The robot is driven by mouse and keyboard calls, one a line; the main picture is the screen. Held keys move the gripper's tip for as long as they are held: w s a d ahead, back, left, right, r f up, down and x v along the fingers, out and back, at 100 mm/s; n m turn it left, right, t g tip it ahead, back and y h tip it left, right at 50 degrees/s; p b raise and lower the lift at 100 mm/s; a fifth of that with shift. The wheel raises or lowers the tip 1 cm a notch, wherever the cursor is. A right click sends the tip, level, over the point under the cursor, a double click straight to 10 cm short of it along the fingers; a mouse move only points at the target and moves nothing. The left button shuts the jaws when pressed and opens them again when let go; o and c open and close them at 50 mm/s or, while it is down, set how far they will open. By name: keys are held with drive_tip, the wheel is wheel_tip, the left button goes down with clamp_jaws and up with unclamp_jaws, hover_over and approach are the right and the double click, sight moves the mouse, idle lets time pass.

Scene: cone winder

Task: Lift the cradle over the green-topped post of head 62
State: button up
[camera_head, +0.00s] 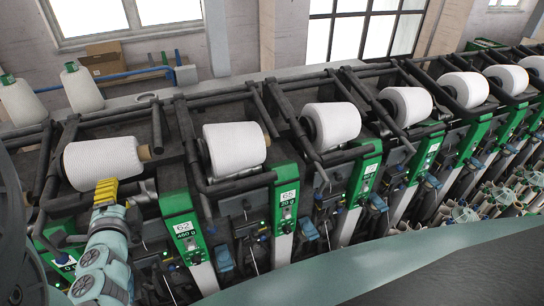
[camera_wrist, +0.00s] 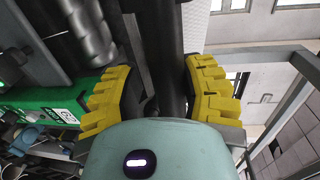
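Head 62's green-topped post (camera_head: 184,232) carries a white label reading 62 and 460 g. The white yarn cone (camera_head: 103,162) lies on its side just left of it. The black cradle (camera_head: 62,206) appears as a dark arm and bar left of and below this cone, partly hidden by my arm. My gripper (camera_head: 106,190) is at the cone's front lower edge, its yellow fingers overlapping it in the picture. In the wrist view the fingers are apart, with a dark bar (camera_wrist: 170,55) between them. I cannot tell whether they touch it.
The neighbouring cone (camera_head: 235,148) and its green post (camera_head: 286,200) stand close to the right. More heads continue rightward. Two spare cones (camera_head: 82,88) stand behind at the upper left. A ridged grey cylinder (camera_wrist: 88,30) is close beside the left finger in the wrist view.

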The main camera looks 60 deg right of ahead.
drive_tip(key=shift+o, duration=1.2)
drive_tip(key=shift+r, duration=0.2)
drive_tip(key=shift+d+r, duration=0.1)
drive_tip(key=shift+r, duration=2.15)
drive_tip(key=shift+o, duration=1.2)
drive_tip(key=shift+r, duration=0.85)
drive_tip(key=shift+s+r, duration=0.1)
drive_tip(key=shift+r, duration=1.35)
drive_tip(key=shift+c, duration=1.2)
drive_tip(key=shift+r, duration=0.35)
